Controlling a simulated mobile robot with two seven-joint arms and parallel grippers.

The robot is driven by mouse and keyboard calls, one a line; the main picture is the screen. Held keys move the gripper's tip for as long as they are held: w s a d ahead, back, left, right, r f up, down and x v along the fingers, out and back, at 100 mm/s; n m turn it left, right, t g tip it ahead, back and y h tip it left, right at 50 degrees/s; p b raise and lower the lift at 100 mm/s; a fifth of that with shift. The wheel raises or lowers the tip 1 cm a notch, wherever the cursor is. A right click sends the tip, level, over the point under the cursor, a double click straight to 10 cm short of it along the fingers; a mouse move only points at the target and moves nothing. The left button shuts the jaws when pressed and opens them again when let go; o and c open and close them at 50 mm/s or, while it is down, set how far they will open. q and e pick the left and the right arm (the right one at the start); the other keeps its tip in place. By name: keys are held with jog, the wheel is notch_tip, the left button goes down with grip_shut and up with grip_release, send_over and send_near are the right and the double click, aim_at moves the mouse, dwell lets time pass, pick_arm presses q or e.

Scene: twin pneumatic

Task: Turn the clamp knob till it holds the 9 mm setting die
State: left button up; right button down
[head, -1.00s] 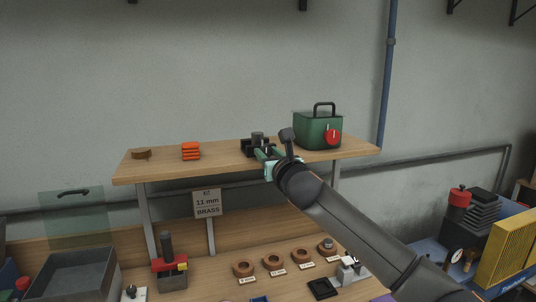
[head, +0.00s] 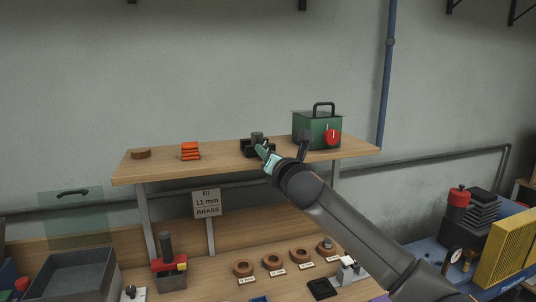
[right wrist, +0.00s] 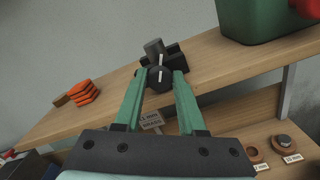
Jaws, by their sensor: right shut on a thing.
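The clamp (head: 248,149) is a black block on the raised wooden shelf, with a grey cylindrical die (head: 257,137) upright in it. The block (right wrist: 174,54) and die (right wrist: 153,47) also show in the right wrist view. I cannot read a size on the die. The black clamp knob (right wrist: 160,77) has a white line, slightly tilted from vertical, and faces my right gripper. My right gripper (right wrist: 161,79) has its green fingers shut on the knob, one on each side. In the head view the right gripper (head: 264,152) hides most of the knob. My left gripper is not in view.
A green box with a red knob (head: 317,130) stands just right of the clamp. Below are labelled rings (head: 273,262) and a sign (head: 207,203) reading 11 mm brass.

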jog(key=c, duration=0.5)
grip_release()
